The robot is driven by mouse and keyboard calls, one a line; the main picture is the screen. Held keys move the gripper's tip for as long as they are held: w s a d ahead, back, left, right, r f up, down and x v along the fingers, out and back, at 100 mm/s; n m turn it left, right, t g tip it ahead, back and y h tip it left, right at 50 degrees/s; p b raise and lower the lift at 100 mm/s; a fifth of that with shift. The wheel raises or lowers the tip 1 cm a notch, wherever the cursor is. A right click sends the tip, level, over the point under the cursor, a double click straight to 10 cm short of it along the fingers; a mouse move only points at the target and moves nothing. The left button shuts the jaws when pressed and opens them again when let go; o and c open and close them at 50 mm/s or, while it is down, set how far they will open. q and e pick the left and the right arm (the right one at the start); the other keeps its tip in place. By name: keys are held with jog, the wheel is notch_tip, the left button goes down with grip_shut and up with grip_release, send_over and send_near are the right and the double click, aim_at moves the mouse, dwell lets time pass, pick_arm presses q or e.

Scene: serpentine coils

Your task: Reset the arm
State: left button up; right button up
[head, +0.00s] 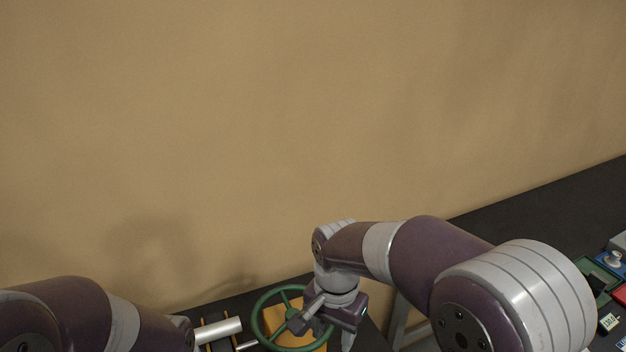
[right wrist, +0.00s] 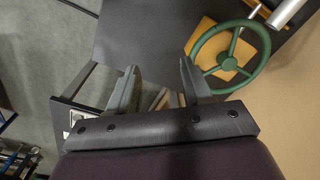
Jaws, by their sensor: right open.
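My right arm reaches in from the right in the head view. My right gripper (head: 331,322) points down beside a green handwheel (head: 256,318), overlapping the wheel's right side in that view. In the right wrist view, the two fingers (right wrist: 160,88) are spread apart with nothing between them.
A yellow-orange plate (right wrist: 205,35) sits behind the wheel on the dark tabletop (right wrist: 145,40). A silver cylinder (head: 218,330) is left of the wheel. Coloured trays with small parts (head: 604,275) stand at the far right. A tan wall (head: 300,120) rises behind the table.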

pick_arm(q)
jog(key=shift+w+f+b, duration=0.2)
jog(key=shift+f+b, duration=0.35)
jog(key=shift+w+f+b, duration=0.2)
jog(key=shift+f+b, duration=0.3)
pick_arm(e)
jog(key=s+d+f+n, duration=0.3)
jog(key=s+d, duration=0.1)
jog(key=d, duration=0.3)
jog(key=s+d+f+n+t, duration=0.1)
jog(key=s+d+f+n, duration=0.2)
jog(key=d, duration=0.4)
jog(key=shift+s+d+f, duration=0.4)
jog(key=shift+s+f, duration=0.25)
jog(key=shift+s, duration=0.55)
